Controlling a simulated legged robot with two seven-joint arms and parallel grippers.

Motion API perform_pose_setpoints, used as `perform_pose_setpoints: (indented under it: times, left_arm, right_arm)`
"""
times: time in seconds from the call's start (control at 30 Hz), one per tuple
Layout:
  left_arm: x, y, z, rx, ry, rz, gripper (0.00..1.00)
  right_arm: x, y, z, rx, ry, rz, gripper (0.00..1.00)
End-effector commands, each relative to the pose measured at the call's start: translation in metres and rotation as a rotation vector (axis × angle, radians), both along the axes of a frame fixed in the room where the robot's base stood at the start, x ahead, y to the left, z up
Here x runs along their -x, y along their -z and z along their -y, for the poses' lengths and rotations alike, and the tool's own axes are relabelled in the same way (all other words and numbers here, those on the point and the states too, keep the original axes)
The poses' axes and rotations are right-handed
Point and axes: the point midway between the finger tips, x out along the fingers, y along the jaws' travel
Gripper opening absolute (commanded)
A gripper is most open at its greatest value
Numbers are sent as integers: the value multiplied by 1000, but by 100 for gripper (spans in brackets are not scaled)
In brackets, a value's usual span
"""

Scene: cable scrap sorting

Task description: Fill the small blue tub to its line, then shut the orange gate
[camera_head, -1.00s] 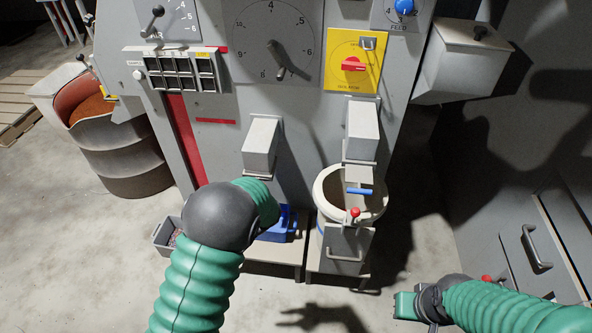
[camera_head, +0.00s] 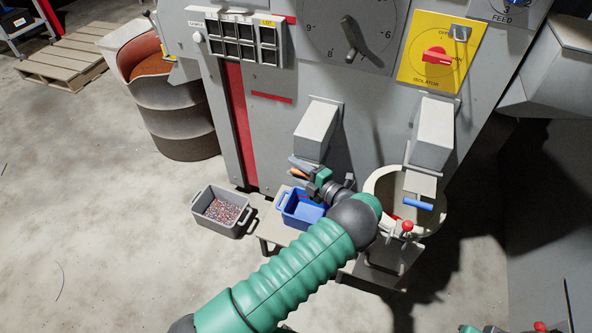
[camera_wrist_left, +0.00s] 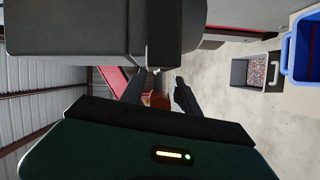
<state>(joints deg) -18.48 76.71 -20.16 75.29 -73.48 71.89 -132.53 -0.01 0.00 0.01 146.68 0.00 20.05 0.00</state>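The small blue tub (camera_head: 302,210) stands on a low bench under the left chute. My left gripper (camera_head: 294,170) is below the left chute's mouth, just above and behind the tub. Its fingers (camera_wrist_left: 160,76) stand apart in the left wrist view. A small orange piece (camera_head: 298,174) shows at the fingers, perhaps the gate's handle; I see no contact clearly.
A grey tub (camera_head: 232,233) of mixed granules sits on the floor left of the bench. A drum (camera_head: 178,112) and pallet (camera_head: 70,60) are at the left.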

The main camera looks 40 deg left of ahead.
Motion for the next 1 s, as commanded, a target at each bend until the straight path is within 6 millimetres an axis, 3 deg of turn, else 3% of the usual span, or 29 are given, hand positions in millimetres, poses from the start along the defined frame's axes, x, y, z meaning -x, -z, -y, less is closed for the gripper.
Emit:
perform_pose_setpoints:
  times: [0.2, 0.47, 1.0]
  left_arm:
    - [0, 0, 0, 1, 0, 1, 35]
    - [0, 0, 0, 1, -1, 0, 1]
    - [1, 1, -1, 1, -2, -2, 0]
  right_arm:
    - [0, 0, 0, 0, 0, 0, 25]
    - [0, 0, 0, 0, 0, 0, 25]
    - [0, 0, 0, 0, 0, 0, 25]
